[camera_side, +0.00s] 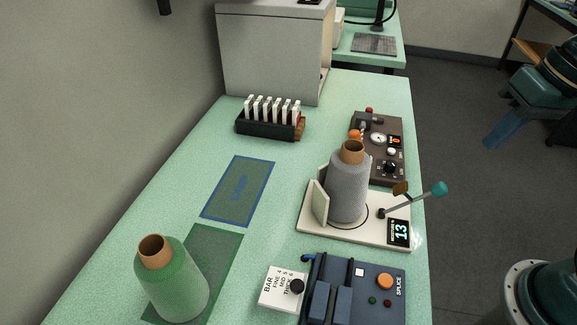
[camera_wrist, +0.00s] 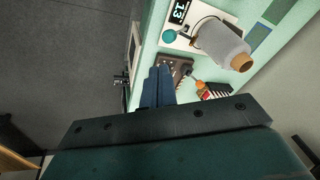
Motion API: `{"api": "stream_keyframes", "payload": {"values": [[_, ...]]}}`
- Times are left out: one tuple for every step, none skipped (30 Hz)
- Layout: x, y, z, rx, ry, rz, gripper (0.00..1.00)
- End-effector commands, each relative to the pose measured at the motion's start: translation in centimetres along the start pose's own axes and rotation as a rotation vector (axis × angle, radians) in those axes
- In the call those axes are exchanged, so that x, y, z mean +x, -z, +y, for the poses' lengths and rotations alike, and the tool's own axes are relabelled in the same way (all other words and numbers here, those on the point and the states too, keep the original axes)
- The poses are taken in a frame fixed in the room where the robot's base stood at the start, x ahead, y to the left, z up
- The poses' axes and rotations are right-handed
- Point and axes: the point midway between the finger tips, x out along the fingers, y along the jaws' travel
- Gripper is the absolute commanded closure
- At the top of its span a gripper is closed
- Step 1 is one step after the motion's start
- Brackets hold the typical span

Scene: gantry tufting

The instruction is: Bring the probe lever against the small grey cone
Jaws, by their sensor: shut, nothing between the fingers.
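The grey cone (camera_side: 348,188) stands upright on a white base plate (camera_side: 318,225), its tan core showing at the top. The probe lever (camera_side: 412,201) is a thin rod pivoted on that plate to the right of the cone, with a teal knob (camera_side: 440,188) at its outer end and a small brown pad (camera_side: 401,188) beside it. The pad looks apart from the cone. In the wrist view the cone (camera_wrist: 222,45) and knob (camera_wrist: 169,36) lie beyond my gripper (camera_wrist: 160,72). My blue gripper fingers are shut and empty, right of the table in the side view (camera_side: 494,142).
A display (camera_side: 398,232) on the plate reads 13. A brown control box (camera_side: 385,172) stands behind the plate, a blue splice box (camera_side: 390,270) in front. A green cone (camera_side: 178,285) stands at front left. A rack (camera_side: 270,122) is farther back.

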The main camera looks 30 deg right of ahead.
Motion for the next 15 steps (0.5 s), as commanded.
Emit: {"api": "stream_keyframes", "payload": {"values": [[0.5, 0.5, 0.2, 0.043, 0.012, -0.033, 1.0], [0.7, 0.8, 0.2, 0.067, 0.021, -0.052, 1.0], [1.0, 1.1, 0.3, 0.1, 0.033, -0.076, 1.0], [1.3, 1.3, 0.3, 0.124, 0.042, -0.094, 1.0], [1.5, 1.6, 0.4, 0.149, 0.051, -0.112, 1.0], [1.8, 1.9, 0.6, 0.182, 0.064, -0.136, 1.0], [2.0, 2.1, 0.7, 0.205, 0.074, -0.154, 1.0], [2.3, 2.3, 0.8, 0.231, 0.084, -0.173, 1.0], [2.6, 2.6, 1.0, 0.264, 0.098, -0.197, 1.0], [2.8, 2.8, 1.1, 0.289, 0.109, -0.214, 1.0], [3.0, 3.1, 1.3, 0.314, 0.119, -0.232, 1.0], [3.3, 3.3, 1.6, 0.347, 0.133, -0.256, 1.0], [3.5, 3.5, 1.8, 0.372, 0.144, -0.274, 1.0], [3.7, 3.7, 2.0, 0.398, 0.155, -0.292, 1.0], [4.0, 4.0, 2.3, 0.431, 0.17, -0.317, 1.0]]}}
